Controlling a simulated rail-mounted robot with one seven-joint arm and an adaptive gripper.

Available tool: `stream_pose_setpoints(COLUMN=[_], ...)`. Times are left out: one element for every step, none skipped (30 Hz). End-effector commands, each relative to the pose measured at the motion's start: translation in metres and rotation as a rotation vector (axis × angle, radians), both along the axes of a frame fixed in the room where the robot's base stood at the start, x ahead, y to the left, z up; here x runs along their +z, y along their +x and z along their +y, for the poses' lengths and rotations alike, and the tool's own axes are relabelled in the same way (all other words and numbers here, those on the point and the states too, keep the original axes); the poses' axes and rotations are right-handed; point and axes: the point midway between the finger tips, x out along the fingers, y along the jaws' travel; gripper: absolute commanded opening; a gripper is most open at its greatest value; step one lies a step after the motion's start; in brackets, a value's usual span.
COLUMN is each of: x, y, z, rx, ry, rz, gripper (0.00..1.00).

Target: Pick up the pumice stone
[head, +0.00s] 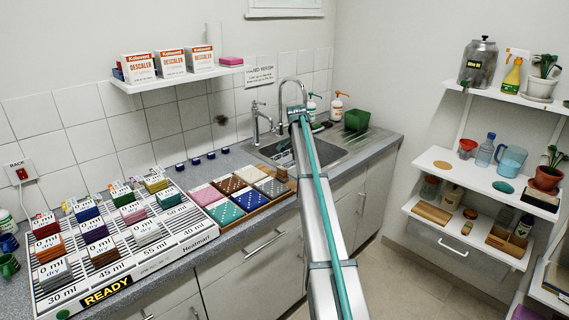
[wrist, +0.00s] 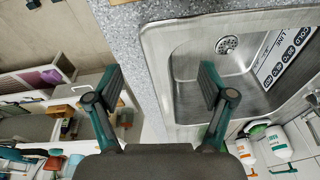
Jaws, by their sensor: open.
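I cannot tell for sure which thing is the pumice stone. A wooden tray (head: 246,218) on the counter holds several speckled blocks, among them a grey block (head: 272,187), a pale grey block (head: 250,174) and a brown block (head: 229,184). My arm reaches across the head view toward the sink, right of this tray. In the wrist view my gripper (wrist: 161,85) is open and empty, its two fingers wide apart. It is over the counter's front edge and the near side of the sink (wrist: 180,108). No block shows between the fingers.
A rack (head: 150,262) of coloured stacks fills the left counter. A faucet (head: 256,125) rises behind the sink, with soap bottles (head: 337,107) and a green box (head: 356,120) beyond. Shelves (head: 470,185) with jars, plants and a blue jug stand at right. Floor lies between.

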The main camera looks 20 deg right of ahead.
Motion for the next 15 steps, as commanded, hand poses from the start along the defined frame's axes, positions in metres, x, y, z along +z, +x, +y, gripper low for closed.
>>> stream_pose_setpoints(x=[0.024,0.029,0.034,0.038,0.04,0.044,0.045,0.046,0.047,0.046,0.045,0.043,0.04,0.036,0.032], y=[0.012,0.015,0.019,0.022,0.024,0.026,0.027,0.028,0.028,0.029,0.029,0.029,0.028,0.028,0.028], z=[0.02,0.032,0.045,0.053,0.061,0.07,0.075,0.08,0.084,0.086,0.088,0.089,0.089,0.089,0.089], rx=[0.026,0.04,0.057,0.068,0.078,0.089,0.096,0.102,0.107,0.11,0.112,0.114,0.114,0.114,0.114], ry=[0.041,0.063,0.091,0.107,0.124,0.141,0.151,0.161,0.169,0.173,0.177,0.18,0.18,0.179,0.179], rz=[0.022,0.034,0.05,0.059,0.068,0.077,0.083,0.089,0.093,0.096,0.098,0.1,0.101,0.101,0.101], gripper=[0.81,0.81,0.81,0.81,0.81,0.81,0.81,0.81,0.81,0.81,0.81,0.81,0.81,0.81,0.81])
